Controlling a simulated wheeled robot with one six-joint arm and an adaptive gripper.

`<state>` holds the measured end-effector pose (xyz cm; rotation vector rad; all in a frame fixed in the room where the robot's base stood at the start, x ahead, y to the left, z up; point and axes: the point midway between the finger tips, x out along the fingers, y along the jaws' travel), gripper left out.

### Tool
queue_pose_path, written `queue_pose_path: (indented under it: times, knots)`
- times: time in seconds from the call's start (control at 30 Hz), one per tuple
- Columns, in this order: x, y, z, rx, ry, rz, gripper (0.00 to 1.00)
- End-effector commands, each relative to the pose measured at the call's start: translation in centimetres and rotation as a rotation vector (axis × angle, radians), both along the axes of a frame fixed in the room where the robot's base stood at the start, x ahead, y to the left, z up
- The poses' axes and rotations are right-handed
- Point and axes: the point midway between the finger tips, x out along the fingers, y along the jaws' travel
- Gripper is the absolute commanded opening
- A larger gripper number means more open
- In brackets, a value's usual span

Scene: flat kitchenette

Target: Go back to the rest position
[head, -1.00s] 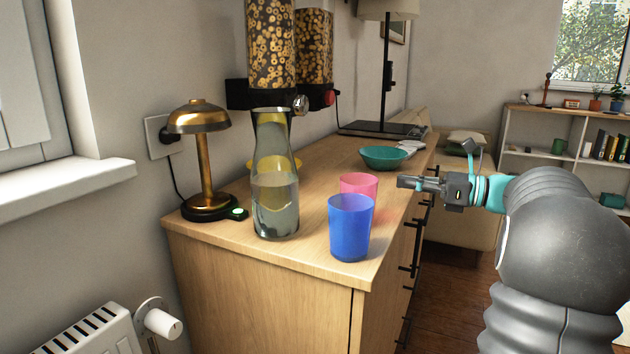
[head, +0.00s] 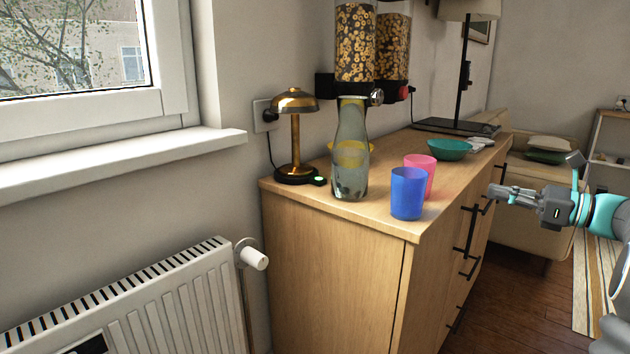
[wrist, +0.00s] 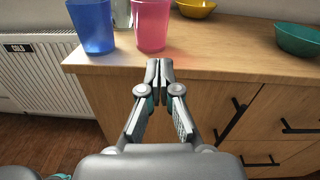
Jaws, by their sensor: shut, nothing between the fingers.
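My gripper (head: 494,191) is shut and empty. In the head view it is at the right, beside the front of the wooden cabinet (head: 330,262), apart from the cups. It also shows in the wrist view (wrist: 159,64), with its fingertips together in front of the cabinet's top edge. A blue cup (head: 408,194) stands upright near the front corner of the cabinet top. A pink cup (head: 424,170) stands upright just behind it. Both cups show at the top of the wrist view.
A glass carafe (head: 351,165), brass lamp (head: 295,130), yellow bowl (wrist: 196,9) and teal bowl (head: 449,150) stand on the cabinet. Cereal dispensers (head: 356,45) hang above. A radiator (head: 165,300) is at the left. Black handles (head: 468,232) stick out from the cabinet front. Open floor (head: 515,305) lies to its right.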

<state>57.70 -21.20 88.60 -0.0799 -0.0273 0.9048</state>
Motion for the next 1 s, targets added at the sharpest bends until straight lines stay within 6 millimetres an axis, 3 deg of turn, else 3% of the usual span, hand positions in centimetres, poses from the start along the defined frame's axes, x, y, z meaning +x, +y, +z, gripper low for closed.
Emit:
queue_pose_path:
  times: [0.17, 0.47, 0.63, 0.8, 1.0]
  knots:
    - [0.5, -0.3, -1.9, -0.121, -0.035, -0.025, 0.0]
    - [-0.9, -0.7, -9.9, -0.433, -0.01, -0.017, 0.0]
    - [-4.0, 1.2, -14.7, -0.722, -0.01, 0.088, 0.0]
    - [-9.2, 5.3, -18.7, -1.104, -0.079, 0.339, 0.0]
    - [-15.2, 9.3, -21.0, -1.477, -0.236, 0.675, 0.0]
